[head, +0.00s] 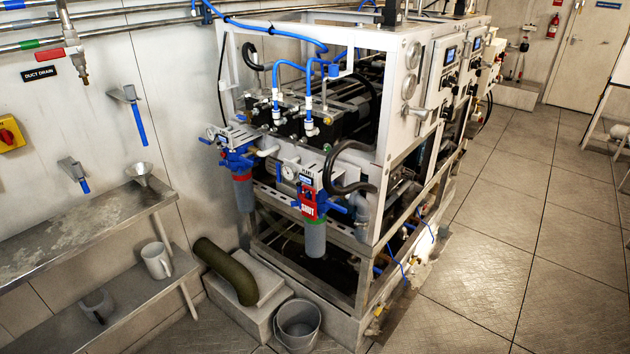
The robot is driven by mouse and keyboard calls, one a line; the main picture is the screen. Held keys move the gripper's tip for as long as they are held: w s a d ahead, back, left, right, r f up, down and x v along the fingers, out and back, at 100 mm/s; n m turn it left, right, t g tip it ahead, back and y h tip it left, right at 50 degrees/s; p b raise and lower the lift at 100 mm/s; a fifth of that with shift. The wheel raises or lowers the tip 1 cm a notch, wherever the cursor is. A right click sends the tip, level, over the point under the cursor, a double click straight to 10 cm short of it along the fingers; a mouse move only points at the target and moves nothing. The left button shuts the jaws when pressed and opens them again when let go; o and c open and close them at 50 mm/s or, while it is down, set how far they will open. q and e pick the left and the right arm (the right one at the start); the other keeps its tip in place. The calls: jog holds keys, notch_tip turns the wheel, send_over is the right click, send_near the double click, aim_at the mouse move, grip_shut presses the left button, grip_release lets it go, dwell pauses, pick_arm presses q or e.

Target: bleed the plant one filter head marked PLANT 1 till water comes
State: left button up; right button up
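Two blue filter heads sit on the near end of a white-framed plant. The left filter head (238,158) has a grey bowl (244,193) with a red band under it. The right filter head (322,203) carries a red SHUT tag (309,210) and has a grey bowl (315,238) with a green band. Each has a small plate and a gauge; the lettering on the plates is too small to read, so I cannot tell which is PLANT 1. No water shows at either head. Neither of my grippers is in view.
A grey bucket (298,325) stands on the floor below the plant. A dark green bent hose (227,270) lies on a block (262,290) beside it. The floor at right is clear.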

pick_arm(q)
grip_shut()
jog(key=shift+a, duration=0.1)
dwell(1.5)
